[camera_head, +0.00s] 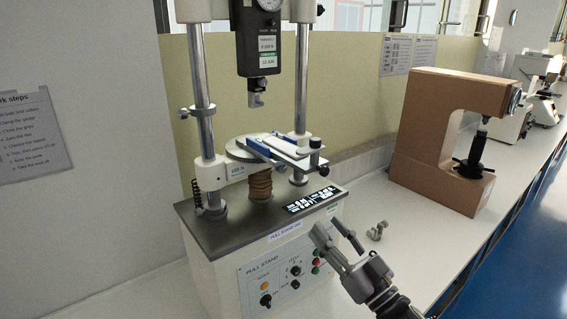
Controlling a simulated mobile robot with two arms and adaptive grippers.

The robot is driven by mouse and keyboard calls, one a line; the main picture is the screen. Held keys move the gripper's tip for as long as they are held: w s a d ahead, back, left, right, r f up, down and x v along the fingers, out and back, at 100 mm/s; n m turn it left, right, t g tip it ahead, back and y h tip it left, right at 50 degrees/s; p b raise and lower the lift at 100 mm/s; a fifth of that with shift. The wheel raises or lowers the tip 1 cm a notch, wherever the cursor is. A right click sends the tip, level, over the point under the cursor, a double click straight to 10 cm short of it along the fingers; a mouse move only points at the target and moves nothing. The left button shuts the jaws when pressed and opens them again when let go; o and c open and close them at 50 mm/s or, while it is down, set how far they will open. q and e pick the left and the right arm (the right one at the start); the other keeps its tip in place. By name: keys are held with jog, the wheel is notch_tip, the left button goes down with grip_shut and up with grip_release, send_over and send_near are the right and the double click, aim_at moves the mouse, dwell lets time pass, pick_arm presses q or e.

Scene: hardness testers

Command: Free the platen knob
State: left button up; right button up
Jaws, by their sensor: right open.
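The pull stand (230,245) stands on the bench left of centre. Its round platen (240,149) sits above a brown bellows column and carries a flat plate with blue strips. A small black knob (315,143) stands on a post at the plate's right end, with another dark knob (324,171) just below it. I cannot tell which is the platen knob. My right gripper (328,230) is open and empty, in front of the stand's right side, below and apart from the knobs. My left gripper is out of view.
A force gauge (265,35) with a hook hangs over the platen between two steel columns. A small grey metal part (377,230) lies on the bench (415,240) right of my gripper. A brown C-shaped tester (425,130) stands further right.

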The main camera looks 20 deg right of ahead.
jog(key=p, duration=0.3)
send_near(283, 171)
jog(key=p+x, duration=0.3)
jog(key=x, duration=0.5)
jog(key=shift+d+r, duration=0.1)
jog(key=shift+w, duration=0.4)
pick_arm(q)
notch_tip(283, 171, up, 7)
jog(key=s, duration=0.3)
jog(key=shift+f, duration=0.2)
pick_arm(e)
grip_shut()
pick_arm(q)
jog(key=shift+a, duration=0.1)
